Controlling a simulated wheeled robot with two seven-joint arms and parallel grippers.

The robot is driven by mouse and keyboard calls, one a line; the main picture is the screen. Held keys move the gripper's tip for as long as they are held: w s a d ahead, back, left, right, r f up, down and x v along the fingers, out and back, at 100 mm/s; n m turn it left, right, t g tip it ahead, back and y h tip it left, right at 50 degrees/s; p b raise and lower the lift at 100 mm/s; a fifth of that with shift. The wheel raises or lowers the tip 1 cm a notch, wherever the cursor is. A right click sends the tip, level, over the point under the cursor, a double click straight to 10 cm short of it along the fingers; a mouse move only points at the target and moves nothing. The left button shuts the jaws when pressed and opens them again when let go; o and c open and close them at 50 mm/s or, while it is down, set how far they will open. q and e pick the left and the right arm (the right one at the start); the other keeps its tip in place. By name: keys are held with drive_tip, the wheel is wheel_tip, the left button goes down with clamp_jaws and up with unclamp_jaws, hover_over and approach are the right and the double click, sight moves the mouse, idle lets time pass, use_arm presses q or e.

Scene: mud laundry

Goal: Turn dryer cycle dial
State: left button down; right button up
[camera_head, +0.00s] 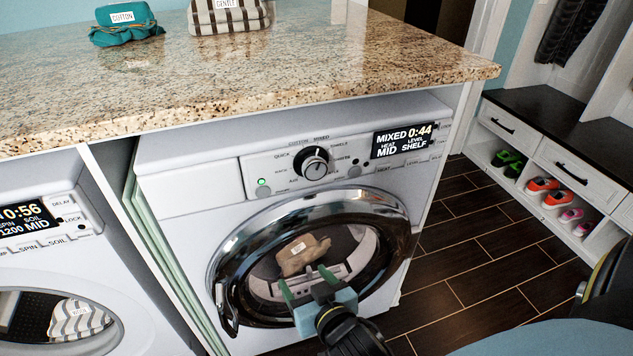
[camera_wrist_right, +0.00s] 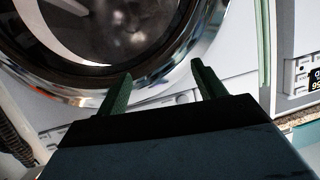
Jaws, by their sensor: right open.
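The dryer display (camera_head: 402,140) reads MIXED 0:44, HEAT MID, LEVEL SHELF. My right gripper (camera_head: 302,281) is open and empty, in front of the round dryer door (camera_head: 225,262), well below the dial. In the right wrist view its two green fingers (camera_wrist_right: 158,90) stand apart before the door ring (camera_wrist_right: 150,88). The dial does not show there. My left gripper is not in view.
A brown cloth item (camera_head: 302,256) with a label shows through the dryer door. A washer (camera_head: 140,320) stands at left. The granite counter (camera_head: 330,60) overhangs above, holding a teal bundle (camera_head: 125,24) and a striped bundle (camera_head: 230,16). Dark floor (camera_head: 490,250) is clear at right, before a shoe bench (camera_head: 590,155).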

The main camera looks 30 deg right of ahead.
sight(316, 172)
drive_tip(key=s+d+r+m+t+h+b, duration=0.1)
drive_tip(key=d+r+m+t+h, duration=0.15)
drive_tip(key=r, duration=0.55)
drive_tip(key=d+r+m+t+h, duration=0.1)
drive_tip(key=d+r, duration=0.2)
drive_tip(key=r, duration=0.5)
drive_tip(key=shift+n, duration=0.25)
drive_tip(key=x, duration=1.1)
drive_tip(key=shift+d+f+b, duration=0.1)
drive_tip(key=shift+d+b, duration=0.15)
drive_tip(key=shift+b, duration=0.15)
drive_tip(key=shift+x, duration=0.75)
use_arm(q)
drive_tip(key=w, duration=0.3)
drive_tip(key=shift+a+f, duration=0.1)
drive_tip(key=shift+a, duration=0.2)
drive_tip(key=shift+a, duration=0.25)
use_arm(e)
drive_tip(key=c, duration=1)
drive_tip(key=shift+o, duration=0.2)
